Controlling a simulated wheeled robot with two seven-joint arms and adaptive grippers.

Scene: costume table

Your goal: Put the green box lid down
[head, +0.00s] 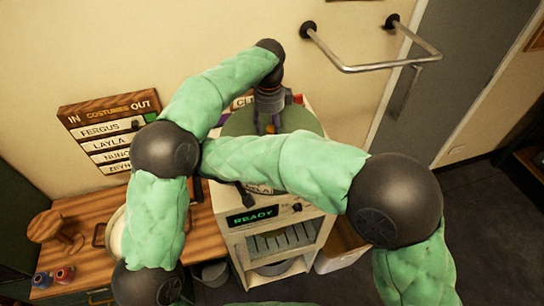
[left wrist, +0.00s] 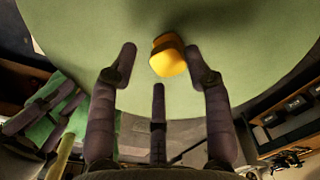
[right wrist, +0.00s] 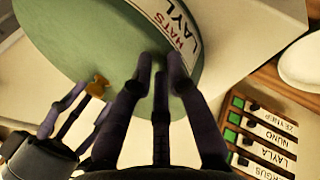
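The green box lid (head: 304,120) is a large round disc with a yellow knob (left wrist: 168,55), above the machine in the head view. A white band at its edge reads "HATS LAYL" in the right wrist view (right wrist: 185,25). My left gripper (head: 269,124) is over the lid. In the left wrist view (left wrist: 160,60) its fingers are spread on either side of the knob, with gaps visible. My right gripper (right wrist: 160,62) has its fingertips close together at the lid's edge; whether they pinch it is unclear. My right forearm hides part of the lid in the head view.
A machine (head: 252,215) showing "READY" stands below the lid, with a slotted shelf. To the left is a wooden table (head: 85,225) with spools and a stool-like stand (head: 45,225). A name board (head: 108,130) hangs behind. A metal rail (head: 375,67) juts from the wall.

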